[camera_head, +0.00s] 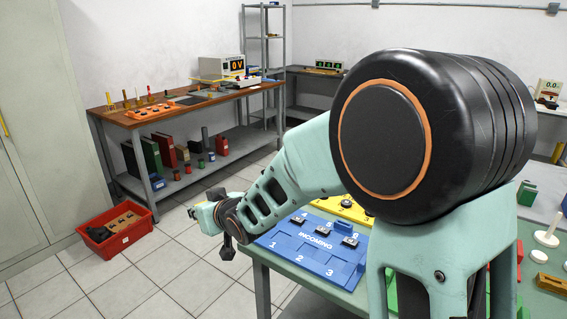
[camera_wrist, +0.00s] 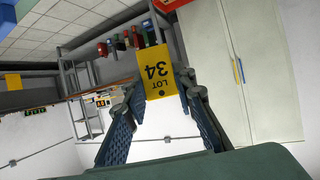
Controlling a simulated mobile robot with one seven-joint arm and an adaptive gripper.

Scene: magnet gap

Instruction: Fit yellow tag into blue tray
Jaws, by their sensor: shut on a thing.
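The tag cannot be made out in the head view. The blue tray (camera_head: 293,262), marked "INCOMING" with numbered places, lies on the green table right of my gripper. Small dark pieces sit on its back part. My arm hides part of its right side.
A yellow tray (camera_head: 333,207) lies behind the blue one, partly hidden. A red crate (camera_head: 133,236) stands on the floor at left. Open tiled floor lies between.

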